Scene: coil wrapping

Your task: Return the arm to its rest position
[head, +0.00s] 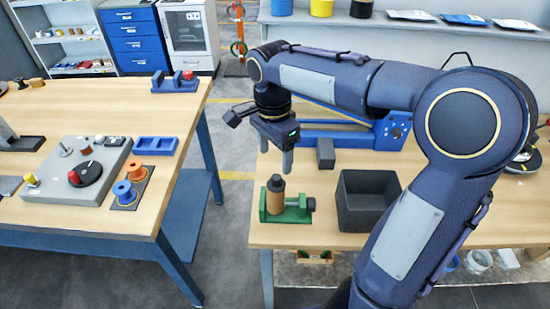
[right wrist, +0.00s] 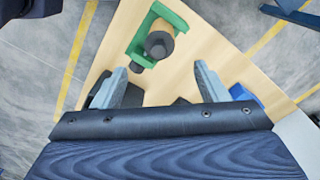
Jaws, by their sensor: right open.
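My right gripper (head: 275,155) is open and empty. It hangs pointing down above the right table, a little above and behind a green holder (head: 298,213). The holder carries an upright brown cylinder (head: 275,201) with a dark top. In the right wrist view the two fingers (right wrist: 160,80) are spread with nothing between them. The green holder (right wrist: 135,42) and the dark top of the cylinder (right wrist: 158,46) lie beyond the fingertips, apart from them. My right arm crosses the right side of the head view and hides part of the table. My left gripper is not in view.
A dark open bin (head: 366,203) stands right of the holder. A dark block (head: 325,153) and a blue frame (head: 345,134) are behind. The left table holds a grey board (head: 50,190), orange and blue spools (head: 122,190) and a blue tray (head: 155,146). A floor gap separates the tables.

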